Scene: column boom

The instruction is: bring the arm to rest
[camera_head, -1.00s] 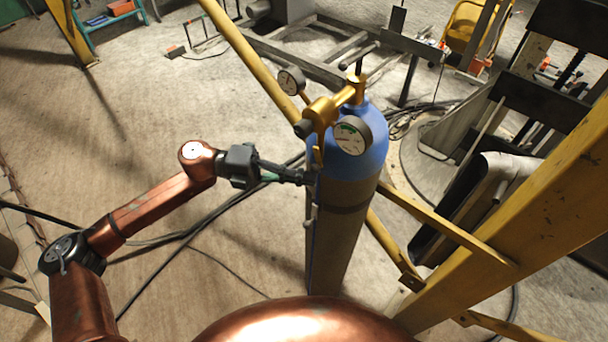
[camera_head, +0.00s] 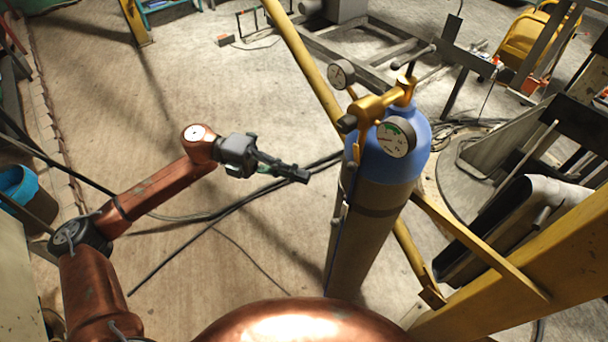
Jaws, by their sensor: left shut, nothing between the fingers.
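My left arm (camera_head: 150,193) comes in from the left, copper-coloured, with its elbow low at the left edge of the picture. My left gripper (camera_head: 303,176) is dark, shut and empty. It points right, toward the gas cylinder (camera_head: 376,210), with a visible gap between its tip and the cylinder. The cylinder stands upright, with a blue top, a grey-brown body and a brass regulator with gauges (camera_head: 395,138). My right gripper is out of view.
A yellow column (camera_head: 530,270) with braces stands right of the cylinder. Black cables (camera_head: 195,228) lie on the floor beneath the arm. A blue bucket (camera_head: 20,184) is at the left edge. A metal frame (camera_head: 375,45) lies behind. Open floor (camera_head: 190,90) spreads beyond the arm.

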